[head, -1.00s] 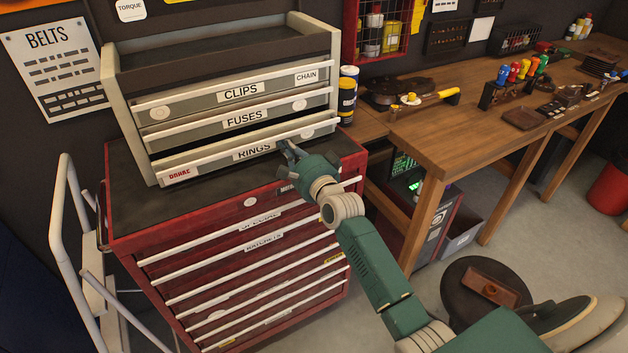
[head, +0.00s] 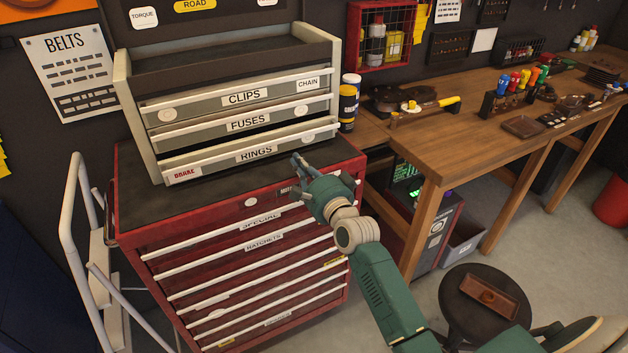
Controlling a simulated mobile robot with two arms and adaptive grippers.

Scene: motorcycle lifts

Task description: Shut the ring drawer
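The ring drawer (head: 215,161), labelled RINGS, is the lowest of three drawers in the grey tool chest (head: 135,112). I cannot tell whether a small gap remains. My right gripper (head: 299,161) is in front of the drawer's right part, just right of the RINGS label. Its fingers look closed together and hold nothing. Its tips appear just apart from the drawer front, though contact is hard to judge. My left gripper is out of view.
The grey chest stands on a red roller cabinet (head: 230,262) with several drawers. A wooden workbench (head: 440,140) runs along the right, with a round stool (head: 485,308) in front. A white rail frame (head: 70,230) stands at left.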

